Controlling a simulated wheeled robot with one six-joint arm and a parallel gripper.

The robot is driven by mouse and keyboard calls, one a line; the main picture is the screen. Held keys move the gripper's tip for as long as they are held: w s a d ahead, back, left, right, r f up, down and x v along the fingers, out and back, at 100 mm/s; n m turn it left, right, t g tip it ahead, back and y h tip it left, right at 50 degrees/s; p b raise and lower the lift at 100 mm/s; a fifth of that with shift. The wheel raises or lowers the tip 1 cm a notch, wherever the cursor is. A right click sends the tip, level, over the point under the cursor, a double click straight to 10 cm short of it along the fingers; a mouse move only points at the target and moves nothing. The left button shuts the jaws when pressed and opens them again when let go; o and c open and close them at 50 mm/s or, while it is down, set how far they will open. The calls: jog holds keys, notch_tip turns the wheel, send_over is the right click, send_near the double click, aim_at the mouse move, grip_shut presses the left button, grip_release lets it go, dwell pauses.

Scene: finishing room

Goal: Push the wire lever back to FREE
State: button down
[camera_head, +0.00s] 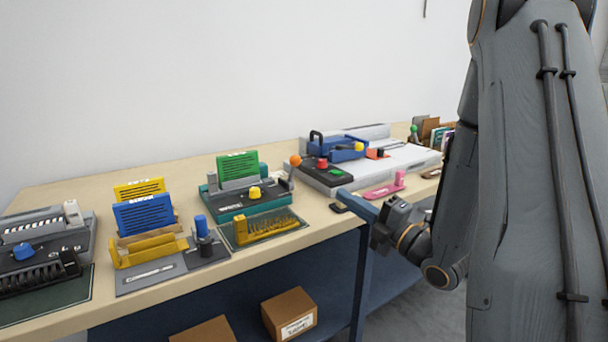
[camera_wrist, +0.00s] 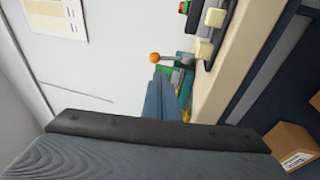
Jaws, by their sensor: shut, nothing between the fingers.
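A lever with an orange ball (camera_head: 296,160) stands at the right end of a teal and grey machine (camera_head: 238,201) in the head view. I take it for the wire lever, but I cannot read a FREE mark. The orange ball also shows in the wrist view (camera_wrist: 155,58), just beyond the fingers, its grey arm running right to the machine. My gripper (camera_head: 345,195) is at the bench's front edge, to the right of and nearer than the lever, apart from it. Its blue fingers (camera_wrist: 160,98) are shut and empty.
A flat white and dark machine (camera_head: 400,165) with a blue clamp stands to the right, with a pink tool (camera_head: 384,188) before it. A small black item (camera_head: 338,208) lies close to my gripper. Yellow and blue racks (camera_head: 143,212) stand left. Cardboard boxes (camera_head: 289,312) sit below the bench (camera_head: 325,222).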

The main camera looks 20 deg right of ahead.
jog(key=shift+s+r+n+y, duration=0.1)
jog(key=shift+r+n+y, duration=0.15)
jog(key=shift+n+y, duration=0.05)
jog(key=shift+a, duration=0.15)
jog(key=p, duration=0.2)
send_near(299, 163)
jog(key=x, duration=0.6)
jog(key=shift+w+a+f, duration=0.1)
jog(key=shift+w+a, duration=0.05)
jog(key=shift+w, duration=0.1)
